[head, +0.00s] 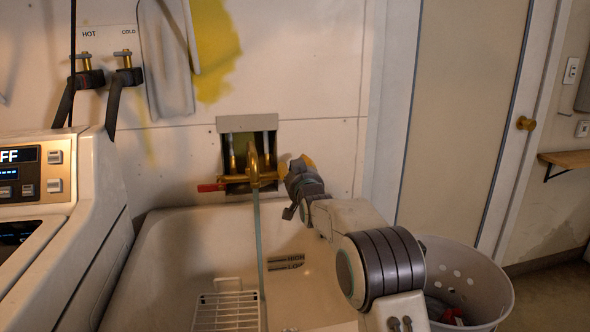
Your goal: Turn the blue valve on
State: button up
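The brass faucet (254,172) stands at a wall recess above the back of the sink (185,250). A red handle (210,187) sticks out from its left side. I cannot see a blue valve; the right side of the faucet is largely hidden by my gripper (291,186). My gripper is at the right end of the faucet, very close to it or touching it; I cannot tell which. Its fingers are small and overlap the faucet end, so their opening is unclear. A thin pale stream (258,240) runs down from the spout into the sink.
A white wire rack (226,308) lies in the sink. A washing machine (65,215) borders it on the left, with hot and cold taps (104,68) above. A pale basket (469,280) stands at the right, near a closed door (455,110).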

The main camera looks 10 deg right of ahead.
grip_shut()
jog(key=shift+a+n+b, duration=0.35)
jog(key=shift+n+b, duration=0.8)
jog(key=shift+n, duration=0.05)
jog(key=shift+a+r+n+b, duration=0.1)
jog(key=shift+r+n+b, duration=0.1)
jog(key=shift+n+b, duration=0.2)
jog(key=shift+o, duration=2.1)
grip_release()
jog(key=shift+s, duration=0.1)
jog(key=s, duration=1.2)
